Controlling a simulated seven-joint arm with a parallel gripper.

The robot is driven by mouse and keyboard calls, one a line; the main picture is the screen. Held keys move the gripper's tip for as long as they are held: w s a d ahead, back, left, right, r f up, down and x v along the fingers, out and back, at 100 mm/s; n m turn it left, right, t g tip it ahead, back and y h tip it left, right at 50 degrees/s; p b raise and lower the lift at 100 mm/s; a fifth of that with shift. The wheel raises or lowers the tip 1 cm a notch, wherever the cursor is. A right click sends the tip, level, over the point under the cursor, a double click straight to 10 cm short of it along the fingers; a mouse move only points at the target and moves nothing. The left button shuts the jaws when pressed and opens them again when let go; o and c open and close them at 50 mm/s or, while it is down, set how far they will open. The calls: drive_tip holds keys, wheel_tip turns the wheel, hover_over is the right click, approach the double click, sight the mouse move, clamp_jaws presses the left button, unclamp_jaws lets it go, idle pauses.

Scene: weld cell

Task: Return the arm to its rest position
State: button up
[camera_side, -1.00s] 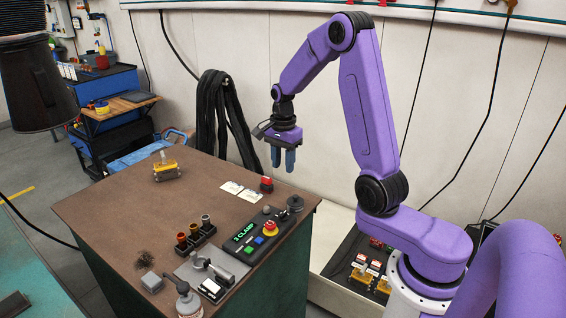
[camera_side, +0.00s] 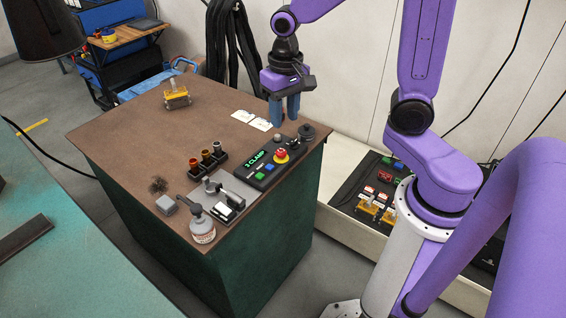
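My gripper (camera_side: 285,122) hangs at the end of my purple arm, near the back right corner of the brown-topped bench (camera_side: 125,131). Its two blue fingers point down with a narrow gap between them, and I see nothing held. The fingertips appear close to the bench top in the picture, but their height above it is unclear. The fingers cover whatever lies directly behind them.
Black cables (camera_side: 225,50) hang behind.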

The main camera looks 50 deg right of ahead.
drive_tip(key=s+a+r+n, duration=0.1)
drive_tip(key=s+a+n, duration=0.2)
drive_tip(key=s+n, duration=1.2)
drive_tip(key=s, duration=0.4)
drive_tip(key=shift+s+n, duration=0.3)
